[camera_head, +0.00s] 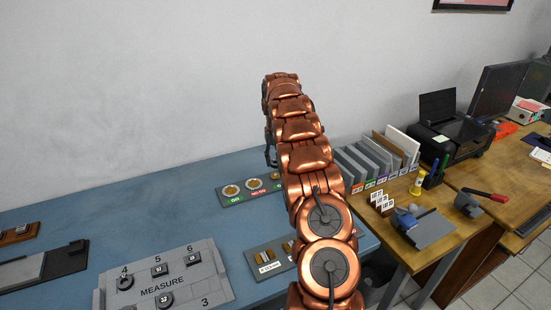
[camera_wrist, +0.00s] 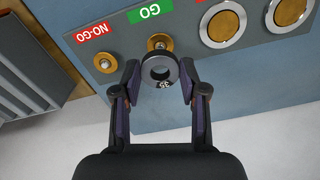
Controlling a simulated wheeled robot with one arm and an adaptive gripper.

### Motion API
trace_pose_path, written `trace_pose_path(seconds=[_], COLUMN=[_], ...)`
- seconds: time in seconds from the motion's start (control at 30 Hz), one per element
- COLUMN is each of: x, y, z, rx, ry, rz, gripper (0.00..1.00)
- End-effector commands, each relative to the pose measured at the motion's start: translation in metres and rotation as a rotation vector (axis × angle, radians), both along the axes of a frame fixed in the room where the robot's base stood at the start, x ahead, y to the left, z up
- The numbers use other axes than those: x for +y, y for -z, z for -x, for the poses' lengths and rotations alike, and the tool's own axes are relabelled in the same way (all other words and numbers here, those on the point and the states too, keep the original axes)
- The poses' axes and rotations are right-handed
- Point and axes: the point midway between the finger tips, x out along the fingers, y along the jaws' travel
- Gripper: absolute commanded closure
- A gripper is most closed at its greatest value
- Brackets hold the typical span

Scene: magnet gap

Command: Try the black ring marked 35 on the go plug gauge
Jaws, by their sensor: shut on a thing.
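The black ring marked 35 (camera_wrist: 160,83) is between the fingertips of my gripper (camera_wrist: 160,82) in the wrist view, and the gripper is shut on it. The ring's open hole faces the camera, with grey showing through it. The brass go plug gauge (camera_wrist: 160,41) stands just beyond the ring, by the green GO label (camera_wrist: 150,11). The ring overlaps the plug's near side in the picture and does not look to be around it; I cannot tell whether they touch. In the head view my arm hides most of the gripper and the ring.
The brass no-go plug (camera_wrist: 105,63) stands left of the go plug, by a red NO-GO label (camera_wrist: 92,34). Two round gauges (camera_wrist: 222,25) sit to the right on the same grey plate. A MEASURE tray (camera_head: 205,262) with several rings lies on the blue table (camera_head: 130,215).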

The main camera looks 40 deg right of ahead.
Motion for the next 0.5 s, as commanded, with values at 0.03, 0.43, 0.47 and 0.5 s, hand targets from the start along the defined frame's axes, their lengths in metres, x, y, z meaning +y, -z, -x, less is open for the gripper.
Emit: trace_pose_path(seconds=[0.03, 0.43, 0.47, 0.5], x=[0.001, 0.001, 0.001, 0.000], y=[0.005, 0.030, 0.032, 0.034], z=[0.000, 0.000, 0.000, 0.000], rx=[0.001, 0.001, 0.001, 0.001], ry=[-0.001, -0.001, -0.001, -0.001], rz=[-0.001, 0.001, 0.001, 0.001], gripper=[0.93, 0.93, 0.93, 0.93])
